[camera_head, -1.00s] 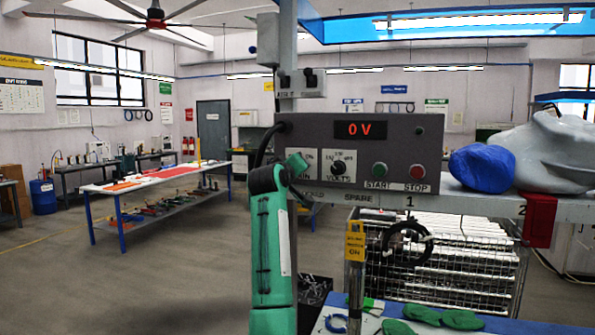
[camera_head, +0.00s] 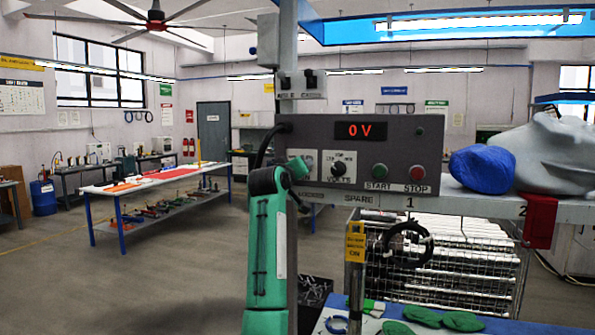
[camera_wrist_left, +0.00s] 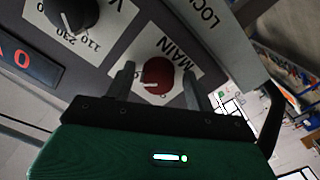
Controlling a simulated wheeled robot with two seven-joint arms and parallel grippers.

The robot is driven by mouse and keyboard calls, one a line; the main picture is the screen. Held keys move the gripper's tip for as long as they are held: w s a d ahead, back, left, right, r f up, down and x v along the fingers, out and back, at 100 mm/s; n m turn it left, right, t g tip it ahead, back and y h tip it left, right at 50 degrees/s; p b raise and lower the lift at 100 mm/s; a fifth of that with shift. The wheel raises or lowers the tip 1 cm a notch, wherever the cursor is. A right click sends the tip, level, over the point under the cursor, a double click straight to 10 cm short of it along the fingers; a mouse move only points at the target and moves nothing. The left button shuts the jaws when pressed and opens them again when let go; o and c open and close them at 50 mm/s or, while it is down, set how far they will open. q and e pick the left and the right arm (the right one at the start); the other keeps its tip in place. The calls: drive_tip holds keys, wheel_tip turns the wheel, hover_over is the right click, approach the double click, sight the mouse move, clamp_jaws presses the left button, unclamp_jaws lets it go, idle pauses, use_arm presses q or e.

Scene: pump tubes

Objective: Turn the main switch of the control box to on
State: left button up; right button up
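The grey control box (camera_head: 360,135) stands on a shelf and its display reads 0 V. In the left wrist view, the red main switch knob (camera_wrist_left: 157,75) sits on a white plate marked MAIN. A white mark on the knob points to the lower left there. My left gripper (camera_wrist_left: 158,80) is open, with one finger on each side of the knob; I cannot tell whether they touch it. In the head view, my green left arm ends at the box's lower left, and its gripper (camera_head: 297,167) hides the main switch. My right gripper is not in view.
The black volts knob (camera_head: 338,170) is right of the main switch, followed by a green start button (camera_head: 378,170) and a red stop button (camera_head: 417,173). A black cable (camera_head: 262,145) curves at the box's left side. A blue rounded object (camera_head: 482,169) lies on the shelf.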

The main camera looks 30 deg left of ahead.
use_arm(q)
drive_tip(key=b+v, duration=0.5)
drive_tip(key=v, duration=0.9)
drive_tip(key=shift+w, duration=0.15)
